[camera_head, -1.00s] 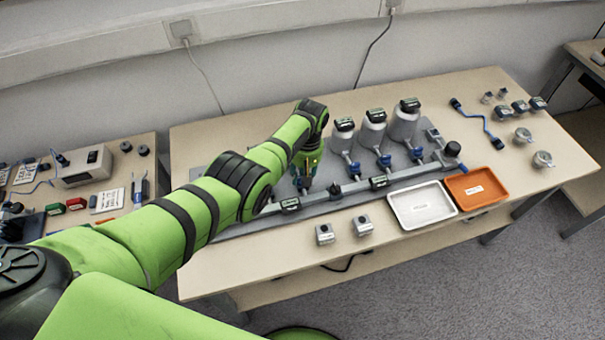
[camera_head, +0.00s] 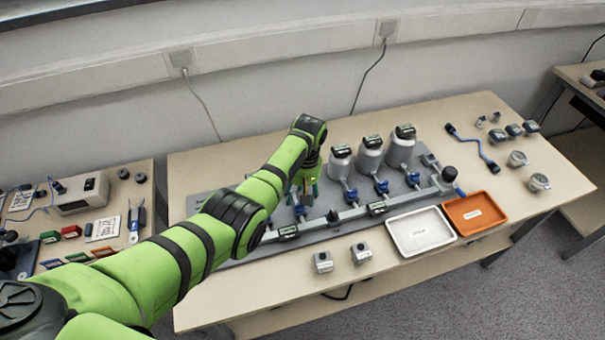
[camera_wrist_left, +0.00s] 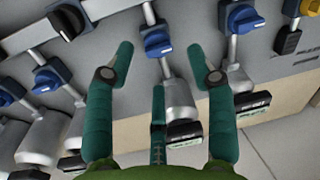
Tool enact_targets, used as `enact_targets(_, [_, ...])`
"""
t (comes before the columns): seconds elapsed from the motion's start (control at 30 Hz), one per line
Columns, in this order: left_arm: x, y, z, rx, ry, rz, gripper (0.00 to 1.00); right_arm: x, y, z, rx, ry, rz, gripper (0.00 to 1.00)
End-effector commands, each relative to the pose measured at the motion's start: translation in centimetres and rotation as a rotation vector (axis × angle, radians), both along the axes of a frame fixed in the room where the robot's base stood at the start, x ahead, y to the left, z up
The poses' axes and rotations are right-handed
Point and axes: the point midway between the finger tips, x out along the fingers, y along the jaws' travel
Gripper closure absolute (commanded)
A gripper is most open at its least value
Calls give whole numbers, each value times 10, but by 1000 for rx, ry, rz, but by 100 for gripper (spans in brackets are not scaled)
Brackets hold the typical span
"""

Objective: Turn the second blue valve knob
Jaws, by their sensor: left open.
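Several blue valve knobs sit on short pipes along a grey rail assembly. In the head view, one blue knob (camera_head: 301,211) is just below my left gripper (camera_head: 306,188), and others (camera_head: 350,195) (camera_head: 382,187) (camera_head: 413,178) follow to the right. In the left wrist view, my left gripper (camera_wrist_left: 160,62) is open and empty, its two teal fingers spread apart. A blue knob (camera_wrist_left: 157,42) shows between and just beyond the fingertips; contact cannot be told. Other blue knobs (camera_wrist_left: 245,18) (camera_wrist_left: 50,75) lie to either side of the fingers. My right gripper is not in view.
Grey bottles (camera_head: 370,155) with black-topped gauges stand behind the knobs. A white tray (camera_head: 421,250) and an orange tray (camera_head: 474,230) lie at the front right. A side table (camera_head: 84,185) at left holds devices.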

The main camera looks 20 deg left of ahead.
Motion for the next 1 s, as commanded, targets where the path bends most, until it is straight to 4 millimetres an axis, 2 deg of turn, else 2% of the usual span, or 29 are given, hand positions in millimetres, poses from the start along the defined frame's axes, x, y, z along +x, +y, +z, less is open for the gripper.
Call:
enact_targets(0.03, [3, -1, 13, -1, -8, -1, 45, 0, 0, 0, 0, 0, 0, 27])
enact_targets(0.2, [6, -3, 50, -1, -9, 0, 45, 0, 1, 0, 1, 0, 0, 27])
enact_targets(0.4, [8, -5, 79, 0, -7, 0, 45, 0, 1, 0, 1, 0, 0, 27])
enact_targets(0.6, [8, -5, 88, 1, -5, 2, 45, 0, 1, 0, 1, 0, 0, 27])
enact_targets(1.0, [8, -5, 88, 0, -6, 1, 45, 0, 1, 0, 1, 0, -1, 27])
